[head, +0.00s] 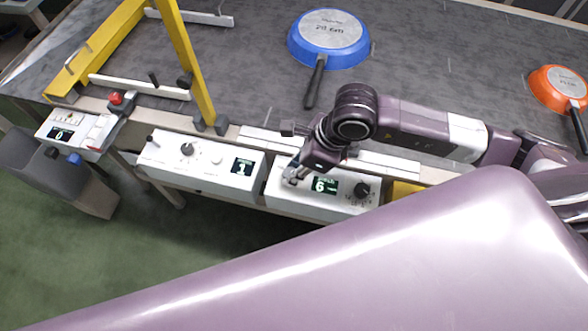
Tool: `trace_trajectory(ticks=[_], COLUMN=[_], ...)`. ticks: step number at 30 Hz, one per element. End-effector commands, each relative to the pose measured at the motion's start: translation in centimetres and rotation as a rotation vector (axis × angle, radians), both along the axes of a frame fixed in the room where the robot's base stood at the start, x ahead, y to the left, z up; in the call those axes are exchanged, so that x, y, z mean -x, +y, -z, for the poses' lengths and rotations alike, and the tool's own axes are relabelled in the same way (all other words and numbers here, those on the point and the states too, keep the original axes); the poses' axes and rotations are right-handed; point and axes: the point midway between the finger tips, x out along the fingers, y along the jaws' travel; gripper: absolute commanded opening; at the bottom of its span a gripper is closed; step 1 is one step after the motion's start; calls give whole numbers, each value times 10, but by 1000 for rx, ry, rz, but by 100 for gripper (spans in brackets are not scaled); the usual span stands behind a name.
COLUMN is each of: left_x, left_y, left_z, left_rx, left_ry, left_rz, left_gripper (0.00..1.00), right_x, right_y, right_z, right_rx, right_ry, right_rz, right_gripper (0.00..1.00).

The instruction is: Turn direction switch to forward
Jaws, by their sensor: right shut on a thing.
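The white control box (330,203) on the right has a lit display reading 6 and a black round knob (362,190). My right gripper (291,176) reaches down to this box's left end, left of the display. It is shut on a small control there, apparently the direction switch, which the fingers mostly hide. I cannot tell which way the switch points. My left gripper is not in view.
A second white box (205,178) with a display reading 1 stands left. Farther left are a red button (115,98) and a yellow frame (195,75). A blue pan (328,38) and an orange pan (556,88) lie upside down on the dark conveyor (430,70).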

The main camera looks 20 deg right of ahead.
Motion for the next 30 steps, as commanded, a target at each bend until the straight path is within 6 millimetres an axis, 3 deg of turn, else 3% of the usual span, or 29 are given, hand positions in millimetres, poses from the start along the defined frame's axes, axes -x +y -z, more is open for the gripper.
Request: trace_trajectory(ticks=[16, 17, 21, 30], left_x=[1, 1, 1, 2], left_y=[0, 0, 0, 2], left_z=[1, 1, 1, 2], left_rx=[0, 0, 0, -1], left_ry=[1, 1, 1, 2], left_rz=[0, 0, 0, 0], left_gripper=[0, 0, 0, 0], right_x=[-1, -1, -1, 0], right_y=[0, 0, 0, 0], right_z=[-2, -2, -1, -2], right_rx=[0, -1, 0, 0], right_ry=[-5, -5, -4, -2], right_rz=[24, 24, 24, 23], right_gripper=[1, 28, 43, 43])
